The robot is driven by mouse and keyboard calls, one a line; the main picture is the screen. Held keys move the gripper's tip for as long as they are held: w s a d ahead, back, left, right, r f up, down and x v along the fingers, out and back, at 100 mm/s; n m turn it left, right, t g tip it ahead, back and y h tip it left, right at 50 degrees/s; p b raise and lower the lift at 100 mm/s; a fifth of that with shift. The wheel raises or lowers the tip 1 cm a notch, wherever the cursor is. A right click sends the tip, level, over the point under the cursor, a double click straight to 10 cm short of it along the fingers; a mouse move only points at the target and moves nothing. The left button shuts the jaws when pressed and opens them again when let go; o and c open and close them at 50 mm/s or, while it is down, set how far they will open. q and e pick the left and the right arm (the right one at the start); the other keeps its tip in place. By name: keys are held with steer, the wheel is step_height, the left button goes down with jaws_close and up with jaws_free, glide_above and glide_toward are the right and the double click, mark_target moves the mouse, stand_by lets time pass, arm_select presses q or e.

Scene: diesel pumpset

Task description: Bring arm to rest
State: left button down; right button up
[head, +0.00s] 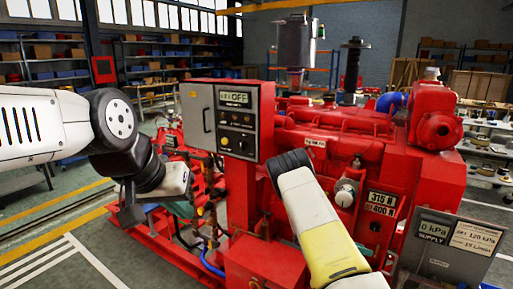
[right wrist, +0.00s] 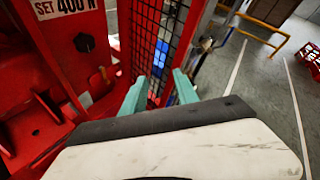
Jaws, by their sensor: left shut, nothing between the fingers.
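My left arm (head: 70,130) comes in from the left and bends down at a black wrist joint. My left gripper (head: 183,208) hangs below it, small and partly hidden, in front of the red pumpset's left end; it is shut and empty. My right arm (head: 325,245) rises from the bottom, with a yellow section and a black joint in front of the pumpset (head: 350,140).
A control box (head: 232,120) reading OFF stands on a red post between my arms. A grey panel (head: 440,245) with supply labels is at the lower right. In the right wrist view, red machine parts are at left and open floor (right wrist: 260,90) at right.

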steer(key=s+a+r+m+y, duration=0.3)
steer(key=s+a+r+m, duration=0.15)
steer(key=r, duration=0.35)
steer(key=s+a+r+m+y, duration=0.3)
steer(key=a+r+m+y, duration=0.15)
steer(key=r, duration=0.35)
steer(key=s+a+r+m+y, duration=0.35)
steer(key=r+m, duration=0.25)
steer(key=r, duration=0.3)
steer(key=s+a+r+m+t+y, duration=0.5)
steer(key=s+a+r, duration=0.7)
steer(key=s, duration=0.4)
steer(key=shift+s+a+r+m+t, duration=0.2)
steer(key=shift+s+r+m+t, duration=0.35)
steer(key=shift+m, duration=0.55)
